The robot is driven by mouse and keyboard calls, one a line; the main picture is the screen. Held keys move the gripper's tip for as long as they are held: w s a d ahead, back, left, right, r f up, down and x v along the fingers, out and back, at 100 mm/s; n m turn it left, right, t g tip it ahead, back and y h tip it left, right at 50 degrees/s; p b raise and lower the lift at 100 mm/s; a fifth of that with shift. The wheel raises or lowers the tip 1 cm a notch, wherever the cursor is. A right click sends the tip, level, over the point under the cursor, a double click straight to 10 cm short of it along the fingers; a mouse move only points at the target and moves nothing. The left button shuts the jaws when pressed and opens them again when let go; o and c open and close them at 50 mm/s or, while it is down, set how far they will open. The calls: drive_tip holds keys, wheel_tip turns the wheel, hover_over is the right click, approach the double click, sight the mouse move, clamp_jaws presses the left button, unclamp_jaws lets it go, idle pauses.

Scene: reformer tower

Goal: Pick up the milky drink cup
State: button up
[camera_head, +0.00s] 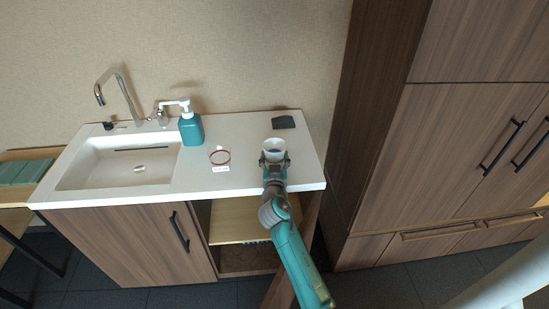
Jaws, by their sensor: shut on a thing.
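The milky drink cup (274,145) is a small, pale round cup with an open top at the right part of the white counter. My gripper (275,159) reaches it from the front and is shut on it, with a finger at each side. The lower part of the cup is hidden behind my gripper. I cannot tell whether the cup rests on the counter or is slightly above it.
A teal pump bottle (191,128) stands beside the sink (125,165). A dark flat item (284,122) lies behind the cup. A tall wooden cabinet (440,130) borders the right.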

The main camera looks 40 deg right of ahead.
drive_tip(key=shift+s+a+r, duration=0.45)
drive_tip(key=shift+r, duration=0.15)
drive_tip(key=s+a+r, duration=0.6)
drive_tip(key=s+a, duration=0.2)
drive_tip(key=s, duration=0.1)
drive_tip(key=shift+s+r, duration=0.25)
drive_tip(key=shift+s, duration=0.05)
idle(0.4)
